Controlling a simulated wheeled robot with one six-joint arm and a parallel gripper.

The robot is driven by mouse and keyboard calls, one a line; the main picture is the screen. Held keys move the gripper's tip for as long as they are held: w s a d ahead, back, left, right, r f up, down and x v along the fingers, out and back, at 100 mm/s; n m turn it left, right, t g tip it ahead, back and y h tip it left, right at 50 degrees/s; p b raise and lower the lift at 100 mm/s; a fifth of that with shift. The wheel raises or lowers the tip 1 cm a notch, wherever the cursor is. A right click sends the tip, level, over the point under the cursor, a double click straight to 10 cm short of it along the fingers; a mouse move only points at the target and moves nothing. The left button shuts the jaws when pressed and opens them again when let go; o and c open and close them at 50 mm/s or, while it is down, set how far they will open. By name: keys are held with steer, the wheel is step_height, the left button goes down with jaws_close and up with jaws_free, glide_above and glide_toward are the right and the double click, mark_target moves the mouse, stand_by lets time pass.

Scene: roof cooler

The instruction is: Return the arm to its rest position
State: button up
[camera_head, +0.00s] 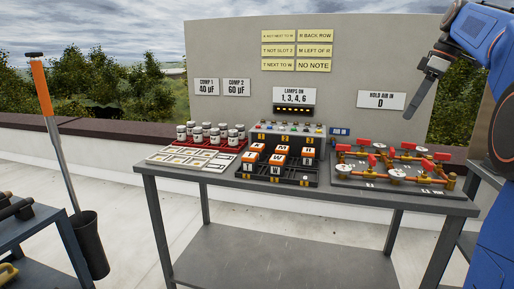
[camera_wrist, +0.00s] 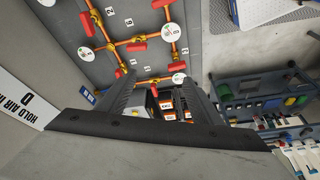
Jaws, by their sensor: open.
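My arm, blue and black, stands at the right of the head view. My gripper (camera_head: 428,87) is in the air in front of the grey panel (camera_head: 230,60), above the right part of the table and clear of it. In the wrist view my gripper (camera_wrist: 168,95) shows two dark fingers spread apart with nothing held. Orange and white blocks (camera_wrist: 172,108) show far below, between the fingers.
A grey table (camera_head: 250,202) holds white jars (camera_head: 207,132), lettered blocks (camera_head: 278,160) and a pipe board (camera_head: 392,172) with red valve handles. A dark side table (camera_head: 28,228) and an orange-handled tool (camera_head: 42,88) stand at left.

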steer(key=s+a+f+m+t+h, duration=0.15)
steer(key=s+a+f+m, duration=0.45)
steer(key=s+a+f, duration=0.85)
steer(key=s+a+f+m+t+h, duration=0.1)
steer(key=s+a+f+m+h, duration=0.1)
steer(key=s+f, duration=1.7)
steer(key=shift+a+f+m, duration=0.4)
steer(key=shift+a+m, duration=0.3)
steer(key=shift+m, duration=0.5)
